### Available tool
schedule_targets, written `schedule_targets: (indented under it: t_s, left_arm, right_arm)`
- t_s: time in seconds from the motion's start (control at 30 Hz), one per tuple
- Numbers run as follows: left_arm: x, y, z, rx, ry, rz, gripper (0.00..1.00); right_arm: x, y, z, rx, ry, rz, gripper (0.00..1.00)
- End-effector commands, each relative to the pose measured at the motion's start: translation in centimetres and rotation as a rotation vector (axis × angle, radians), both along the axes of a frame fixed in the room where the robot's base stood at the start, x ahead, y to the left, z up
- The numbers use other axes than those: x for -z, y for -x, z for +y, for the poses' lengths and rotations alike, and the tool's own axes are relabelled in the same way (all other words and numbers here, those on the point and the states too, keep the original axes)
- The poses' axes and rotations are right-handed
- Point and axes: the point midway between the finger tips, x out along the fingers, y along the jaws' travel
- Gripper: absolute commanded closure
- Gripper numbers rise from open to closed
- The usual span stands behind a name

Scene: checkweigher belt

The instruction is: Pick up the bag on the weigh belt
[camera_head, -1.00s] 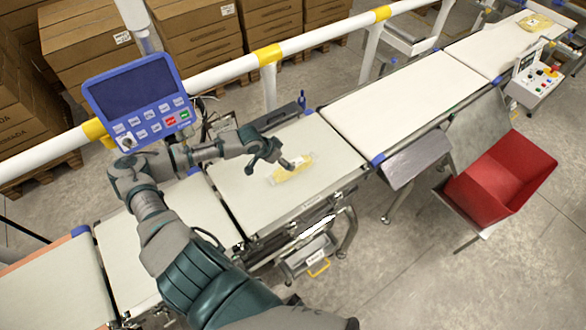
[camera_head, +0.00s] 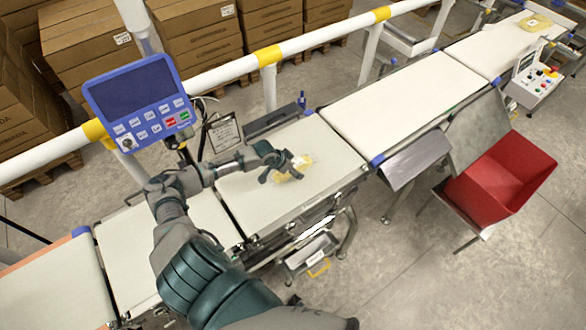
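A small yellow and clear bag (camera_head: 303,161) lies on the pale weigh belt (camera_head: 262,205), in the middle of the picture. My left gripper (camera_head: 287,168) is over the bag, with its fingers spread on either side of it and partly covering it. The fingers look open. I cannot tell whether they touch the bag. My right gripper is not in view.
A blue control panel (camera_head: 143,103) stands behind the belt on the left. A white and yellow rail (camera_head: 325,33) runs behind. A red bin (camera_head: 500,175) stands at the right. Another yellow bag (camera_head: 534,22) lies on the far belt.

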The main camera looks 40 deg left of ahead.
Motion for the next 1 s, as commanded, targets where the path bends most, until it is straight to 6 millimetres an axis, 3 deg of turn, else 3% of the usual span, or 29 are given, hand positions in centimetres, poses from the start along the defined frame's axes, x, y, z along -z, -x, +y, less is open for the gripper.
schedule_targets:
  t_s: [0.03, 0.3, 0.67, 0.93, 1.0]
  left_arm:
    - [0.0, 0.0, 0.0, 0.0, 0.0, 0.0, 0.25]
    - [-0.1, -0.1, 0.0, 0.0, 0.0, -0.001, 0.89]
    - [-0.6, -0.1, 0.0, 0.0, 0.001, -0.002, 0.89]
    - [-3.9, 0.0, 0.0, 0.001, -0.002, -0.004, 0.89]
    - [-3.6, 1.6, -0.6, 0.003, -0.003, 0.003, 0.89]
  right_arm:
    - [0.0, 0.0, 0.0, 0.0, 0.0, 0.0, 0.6]
    - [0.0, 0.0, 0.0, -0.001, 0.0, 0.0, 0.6]
    - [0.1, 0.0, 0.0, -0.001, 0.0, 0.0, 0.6]
    - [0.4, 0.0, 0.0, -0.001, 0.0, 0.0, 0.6]
    - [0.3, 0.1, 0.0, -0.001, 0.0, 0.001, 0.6]
